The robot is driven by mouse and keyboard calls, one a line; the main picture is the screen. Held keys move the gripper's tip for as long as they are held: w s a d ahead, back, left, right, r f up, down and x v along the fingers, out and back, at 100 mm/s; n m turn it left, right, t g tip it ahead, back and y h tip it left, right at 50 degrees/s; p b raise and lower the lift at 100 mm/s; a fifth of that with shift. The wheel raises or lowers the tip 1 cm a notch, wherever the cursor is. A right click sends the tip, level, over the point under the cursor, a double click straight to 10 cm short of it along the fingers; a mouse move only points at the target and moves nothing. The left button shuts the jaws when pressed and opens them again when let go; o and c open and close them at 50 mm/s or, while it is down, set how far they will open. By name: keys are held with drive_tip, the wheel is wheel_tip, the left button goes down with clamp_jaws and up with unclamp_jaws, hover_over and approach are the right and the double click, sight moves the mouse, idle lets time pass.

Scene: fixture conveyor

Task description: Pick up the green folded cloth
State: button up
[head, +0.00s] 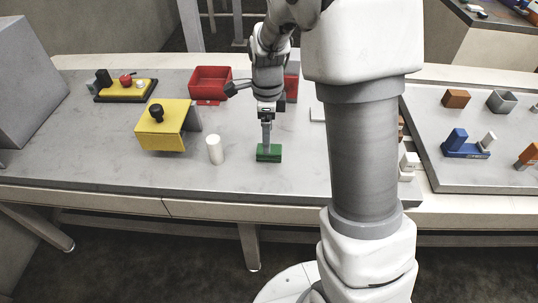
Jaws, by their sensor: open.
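The green folded cloth (269,154) lies on the grey table top near its front edge, in the middle of the head view. It looks like a small, thick green block with a fold line. My gripper (267,144) points straight down right above the cloth, with its fingertips at or very near the cloth's top. The fingers are seen edge-on, and I cannot tell whether they touch the cloth. The gripper is open.
A white cylinder (215,150) stands left of the cloth. A yellow stand with a black knob (162,137) is further left. A red bin (210,78) sits behind. A grey tray (463,178) with several parts lies right. The table front near the cloth is clear.

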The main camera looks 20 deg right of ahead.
sight(275, 155)
drive_tip(key=f, duration=0.2)
drive_tip(key=f+b, duration=0.1)
drive_tip(key=f, duration=0.1)
drive_tip(key=f+b, duration=0.1)
drive_tip(key=f, duration=0.1)
drive_tip(key=shift+s+d, duration=0.15)
drive_tip(key=shift+s, duration=0.1)
drive_tip(key=shift+r, duration=0.15)
clamp_jaws()
